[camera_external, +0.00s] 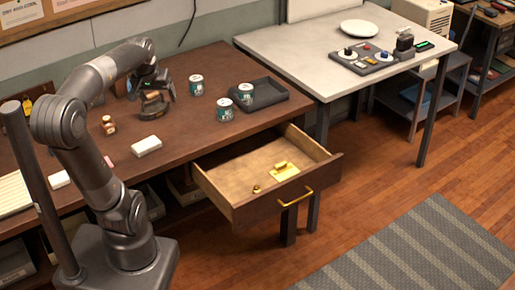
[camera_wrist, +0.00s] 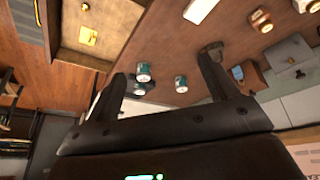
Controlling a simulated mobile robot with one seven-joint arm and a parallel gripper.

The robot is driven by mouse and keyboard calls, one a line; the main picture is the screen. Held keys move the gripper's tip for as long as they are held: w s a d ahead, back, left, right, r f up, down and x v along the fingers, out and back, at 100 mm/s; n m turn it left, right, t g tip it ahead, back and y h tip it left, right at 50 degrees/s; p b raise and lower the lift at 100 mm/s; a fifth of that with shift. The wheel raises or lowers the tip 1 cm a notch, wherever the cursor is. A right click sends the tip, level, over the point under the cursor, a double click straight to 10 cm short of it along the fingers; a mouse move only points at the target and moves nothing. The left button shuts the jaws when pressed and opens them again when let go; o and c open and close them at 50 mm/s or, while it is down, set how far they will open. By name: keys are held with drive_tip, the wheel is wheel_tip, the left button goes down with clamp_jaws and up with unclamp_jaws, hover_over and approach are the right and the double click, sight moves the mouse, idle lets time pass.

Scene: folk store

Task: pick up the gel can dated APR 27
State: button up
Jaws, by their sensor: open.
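My gripper (camera_external: 154,88) is open and empty above the bench, left of the cans. In the wrist view the open fingers (camera_wrist: 162,66) frame two cans, one at the left (camera_wrist: 143,72) and one at the right (camera_wrist: 181,84). A third seems partly hidden behind the left one.
An open drawer (camera_external: 240,172) juts out in front, holding a yellow card and brass bits. A grey table (camera_external: 300,45) with a control panel (camera_external: 372,58) stands right.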

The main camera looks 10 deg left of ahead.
drive_tip(key=w+d+g, duration=0.1)
drive_tip(key=w+d, duration=0.1)
drive_tip(key=w, duration=0.9)
drive_tip(key=n+g, duration=0.3)
hover_over(225, 102)
wheel_tip(225, 102, down, 15)
drive_tip(key=shift+s+a, duration=0.1)
drive_tip(key=shift+a, duration=0.05)
drive_tip(key=shift+f, duration=0.3)
wheel_tip(225, 102, down, 10)
drive_tip(key=shift+f, duration=0.25)
drive_tip(key=c, duration=1.1)
drive_tip(key=shift+c, duration=0.2)
drive_tip(key=shift+r, duration=0.1)
